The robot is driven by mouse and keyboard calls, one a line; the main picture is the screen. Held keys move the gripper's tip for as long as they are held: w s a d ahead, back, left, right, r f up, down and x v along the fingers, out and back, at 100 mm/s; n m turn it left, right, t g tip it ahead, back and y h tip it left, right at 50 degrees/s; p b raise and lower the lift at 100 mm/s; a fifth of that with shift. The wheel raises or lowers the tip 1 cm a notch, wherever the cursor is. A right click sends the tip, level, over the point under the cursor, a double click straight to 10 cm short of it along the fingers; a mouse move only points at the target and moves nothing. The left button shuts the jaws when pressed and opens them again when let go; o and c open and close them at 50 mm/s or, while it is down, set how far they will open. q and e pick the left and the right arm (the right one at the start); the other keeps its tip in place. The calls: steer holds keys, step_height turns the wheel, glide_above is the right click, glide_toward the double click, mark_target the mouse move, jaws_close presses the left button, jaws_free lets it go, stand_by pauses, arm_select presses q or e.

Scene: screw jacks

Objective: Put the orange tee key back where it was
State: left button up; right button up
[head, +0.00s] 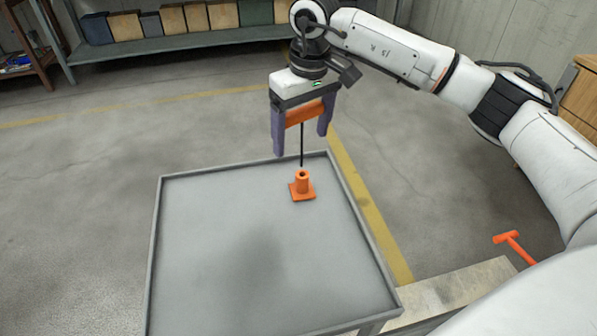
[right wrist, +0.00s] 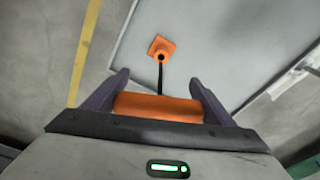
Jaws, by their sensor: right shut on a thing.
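My right gripper (head: 301,144) is shut on an orange tee key (head: 305,112) by its crossbar. The key's thin dark shaft points down. Below it an orange screw jack (head: 302,188), with a square base and a round neck with a dark hole on top, stands on the grey tray table (head: 210,240). The shaft tip is close above the hole; I cannot tell whether it touches. The right wrist view shows the crossbar (right wrist: 158,107) between the two fingers and the jack (right wrist: 160,47) beyond the shaft. My left gripper is not in view.
Another orange T-shaped thing (head: 507,238) is at the right, partly hidden by my arm, near a pale bench (head: 450,290). The table has a raised rim and is otherwise bare. A shelf (head: 170,43) with several boxes stands at the back wall.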

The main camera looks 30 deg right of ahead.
mark_target(302, 160)
steer(key=shift+f, duration=3.45)
steer(key=shift+f+b, duration=0.2)
steer(key=shift+b, duration=0.1)
steer(key=o, duration=1.5)
steer(key=shift+s, duration=0.1)
step_height(302, 160, up, 12)
steer(key=s, duration=0.1)
steer(key=shift+s+r+p, duration=0.15)
steer(key=shift+s+p, duration=0.05)
steer(key=shift+p, duration=0.25)
